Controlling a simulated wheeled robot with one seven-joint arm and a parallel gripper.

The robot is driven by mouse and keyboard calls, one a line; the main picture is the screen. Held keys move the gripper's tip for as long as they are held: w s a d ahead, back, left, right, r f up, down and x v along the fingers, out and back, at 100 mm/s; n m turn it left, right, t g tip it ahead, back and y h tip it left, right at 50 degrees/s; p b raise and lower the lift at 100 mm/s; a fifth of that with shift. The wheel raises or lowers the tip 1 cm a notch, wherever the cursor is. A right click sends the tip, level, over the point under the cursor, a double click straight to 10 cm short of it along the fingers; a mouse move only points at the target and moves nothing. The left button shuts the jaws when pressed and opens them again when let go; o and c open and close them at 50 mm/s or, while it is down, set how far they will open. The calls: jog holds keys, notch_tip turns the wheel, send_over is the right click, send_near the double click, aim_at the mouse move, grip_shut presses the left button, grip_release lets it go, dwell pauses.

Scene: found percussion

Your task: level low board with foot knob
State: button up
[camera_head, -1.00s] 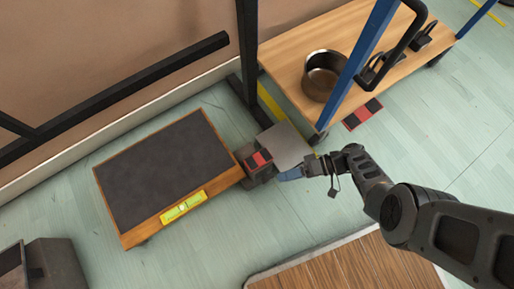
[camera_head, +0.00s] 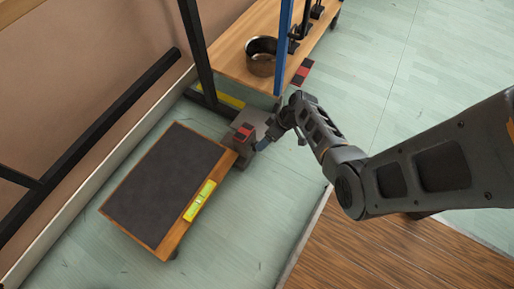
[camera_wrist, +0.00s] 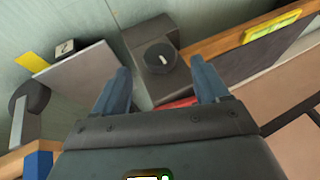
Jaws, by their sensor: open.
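The low board (camera_head: 165,182) has a dark top and a wooden edge and sits just above the floor. A yellow-green spirit level (camera_head: 200,200) lies along its right edge; it also shows in the wrist view (camera_wrist: 275,27). In the wrist view, a round black foot knob (camera_wrist: 160,58) with a white mark sits on a grey block (camera_wrist: 150,36) beside the board's end. My gripper (camera_wrist: 163,77) is open, with its blue fingers on either side of the knob in the picture; contact cannot be told. In the head view, my gripper (camera_head: 267,142) is small and partly hidden near that corner.
A wooden shelf cart (camera_head: 235,48) with a metal pot (camera_head: 261,57) and blue post (camera_head: 284,45) stands close behind my gripper. A black frame post (camera_head: 196,50) and wall are behind the board. A grey plate (camera_wrist: 80,75) lies beside the block. Floor in front is clear.

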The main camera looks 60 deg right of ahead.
jog(key=b+x, duration=0.2)
jog(key=x, duration=0.3)
jog(key=shift+d, duration=0.1)
jog(key=c, duration=1.1)
